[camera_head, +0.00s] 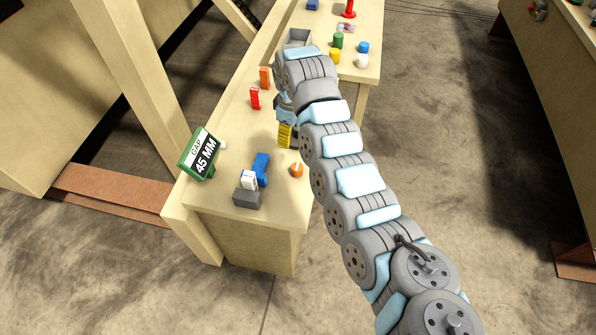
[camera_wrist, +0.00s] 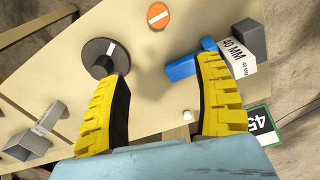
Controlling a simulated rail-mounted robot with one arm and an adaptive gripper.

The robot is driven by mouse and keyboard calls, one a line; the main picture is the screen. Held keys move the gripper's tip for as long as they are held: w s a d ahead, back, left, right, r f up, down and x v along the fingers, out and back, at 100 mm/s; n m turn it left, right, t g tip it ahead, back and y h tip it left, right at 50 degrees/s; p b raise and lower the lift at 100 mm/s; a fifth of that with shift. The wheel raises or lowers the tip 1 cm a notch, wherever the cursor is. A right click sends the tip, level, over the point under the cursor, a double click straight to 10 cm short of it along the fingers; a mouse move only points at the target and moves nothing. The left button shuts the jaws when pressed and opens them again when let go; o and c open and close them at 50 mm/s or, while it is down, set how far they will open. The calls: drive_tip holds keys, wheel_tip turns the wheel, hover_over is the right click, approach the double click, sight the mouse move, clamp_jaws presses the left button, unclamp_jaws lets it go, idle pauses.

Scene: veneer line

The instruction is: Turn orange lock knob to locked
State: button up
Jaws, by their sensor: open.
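The orange knob (camera_head: 297,170) sits on the front part of the bench top, to the right of a blue piece. My gripper (camera_head: 285,135) is over the bench, beyond the knob in the head view. In the wrist view my gripper (camera_wrist: 165,60) has its yellow fingers wide apart with nothing between them; the orange knob lies beyond the fingertips.
A dark round knob (camera_wrist: 98,55) with a white mark is by the left fingertip. A green 45 MM sign (camera_head: 198,153) stands at the bench's left edge.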

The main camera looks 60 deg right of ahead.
sight(298, 167)
drive_tip(key=shift+g, duration=0.3)
drive_tip(key=f, duration=0.5)
drive_tip(key=s+f, duration=0.1)
drive_tip(key=f, duration=0.5)
drive_tip(key=s+f, duration=0.1)
drive_tip(key=f, duration=0.5)
drive_tip(key=shift+s+b, duration=0.1)
drive_tip(key=shift+b, duration=0.2)
drive_tip(key=c, duration=1.2)
